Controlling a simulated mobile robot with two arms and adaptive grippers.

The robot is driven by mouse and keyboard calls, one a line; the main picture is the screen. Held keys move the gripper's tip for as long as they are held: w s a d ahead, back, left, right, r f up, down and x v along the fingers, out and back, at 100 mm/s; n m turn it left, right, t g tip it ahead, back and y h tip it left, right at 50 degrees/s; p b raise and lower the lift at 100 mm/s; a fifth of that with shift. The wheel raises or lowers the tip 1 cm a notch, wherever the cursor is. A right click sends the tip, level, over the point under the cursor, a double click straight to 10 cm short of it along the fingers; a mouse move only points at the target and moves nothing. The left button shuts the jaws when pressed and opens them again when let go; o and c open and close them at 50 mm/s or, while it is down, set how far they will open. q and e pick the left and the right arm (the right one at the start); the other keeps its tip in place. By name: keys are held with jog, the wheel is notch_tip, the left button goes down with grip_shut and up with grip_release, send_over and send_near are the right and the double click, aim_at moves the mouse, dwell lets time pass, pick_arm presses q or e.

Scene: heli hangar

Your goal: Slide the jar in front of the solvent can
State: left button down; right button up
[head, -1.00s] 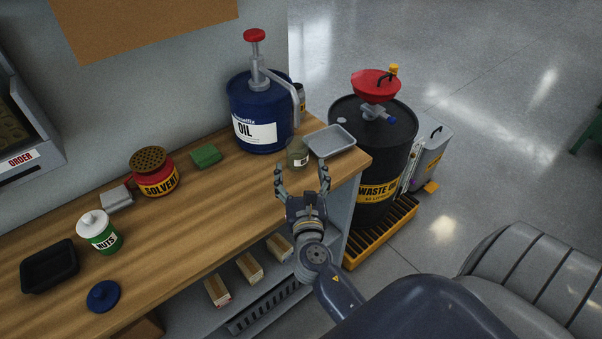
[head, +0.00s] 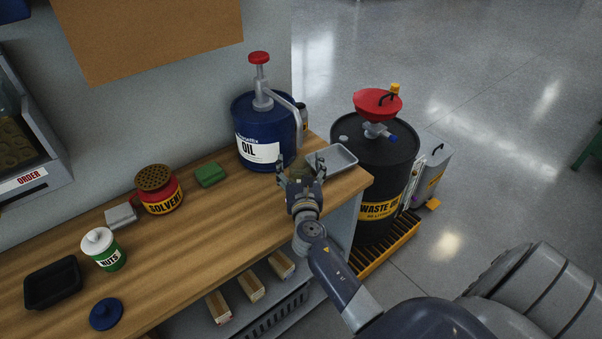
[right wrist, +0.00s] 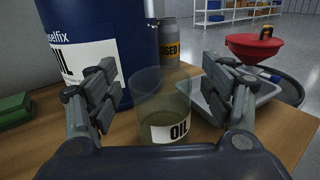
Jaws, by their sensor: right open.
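A clear glass jar with an OIL label (right wrist: 172,115) and dark liquid low inside stands upright on the wooden bench. In the head view it is mostly hidden by my right gripper. My right gripper (head: 300,168) is open, its fingers on either side of the jar; whether they touch it I cannot tell. The red solvent can (head: 160,190), with a perforated dark lid and yellow label, stands further left on the bench near the wall. My left gripper is not in view.
A blue oil drum with pump (head: 262,125) stands behind the jar, and a grey metal tray (head: 335,158) beside it at the right bench end. A NUTS jar (head: 104,250) stands left.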

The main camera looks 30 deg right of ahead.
jog(key=shift+w+d, duration=0.15)
jog(key=shift+w, duration=0.05)
jog(key=c, duration=1.3)
jog(key=shift+c, duration=0.2)
